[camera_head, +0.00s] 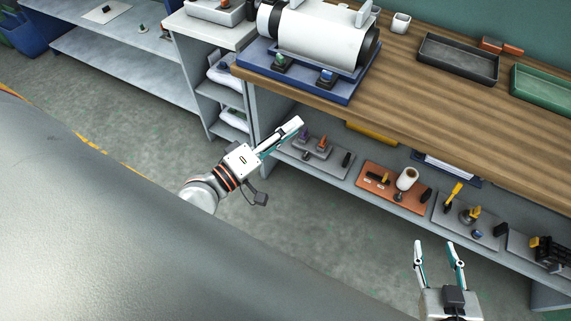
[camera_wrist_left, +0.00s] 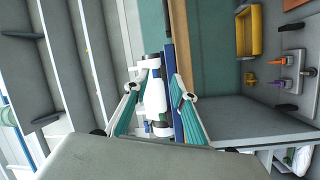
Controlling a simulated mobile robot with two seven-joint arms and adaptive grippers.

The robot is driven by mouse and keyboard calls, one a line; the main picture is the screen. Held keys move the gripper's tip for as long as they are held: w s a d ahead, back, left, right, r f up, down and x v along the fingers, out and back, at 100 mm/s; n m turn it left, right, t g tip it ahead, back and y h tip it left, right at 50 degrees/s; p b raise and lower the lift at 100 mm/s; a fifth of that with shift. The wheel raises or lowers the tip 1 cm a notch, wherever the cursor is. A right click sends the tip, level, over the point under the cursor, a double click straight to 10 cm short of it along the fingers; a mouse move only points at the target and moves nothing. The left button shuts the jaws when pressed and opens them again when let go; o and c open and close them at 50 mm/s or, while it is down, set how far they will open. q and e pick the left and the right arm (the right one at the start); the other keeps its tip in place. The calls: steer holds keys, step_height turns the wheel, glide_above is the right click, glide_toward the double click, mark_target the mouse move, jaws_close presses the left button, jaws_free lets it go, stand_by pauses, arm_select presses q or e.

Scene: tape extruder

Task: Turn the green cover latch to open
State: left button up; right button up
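The tape extruder (camera_head: 318,38) is a white cylinder with dark end bands on a blue base (camera_head: 290,82) at the near left of the wooden bench. The green latch (camera_head: 281,60) sits at its front, left of a blue latch (camera_head: 326,76). My left gripper (camera_head: 297,124) is in front of and below the bench edge, apart from the latch. My right gripper (camera_head: 436,246) is open and empty at the bottom right.
The bench (camera_head: 415,105) holds a black tray (camera_head: 458,60), a green tray (camera_head: 543,92) and a white cup (camera_head: 401,22). The shelf below holds boards with small parts, such as an orange one (camera_head: 385,190). A grey shelf unit (camera_head: 125,45) stands left. Floor between is clear.

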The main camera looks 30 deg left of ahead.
arm_select(q)
steer(key=s+d+f+m+g+p, duration=0.1)
steer(key=s+d+f+m+g, duration=0.1)
steer(key=f+m, duration=0.4)
steer(key=shift+s+f+g+y+p, duration=0.45)
steer(key=shift+s+f, duration=0.4)
steer(key=shift+s, duration=0.55)
arm_select(e)
steer(key=shift+w+r, duration=0.2)
steer(key=shift+r, duration=0.65)
steer(key=shift+w+r, duration=0.2)
steer(key=shift+r, duration=0.65)
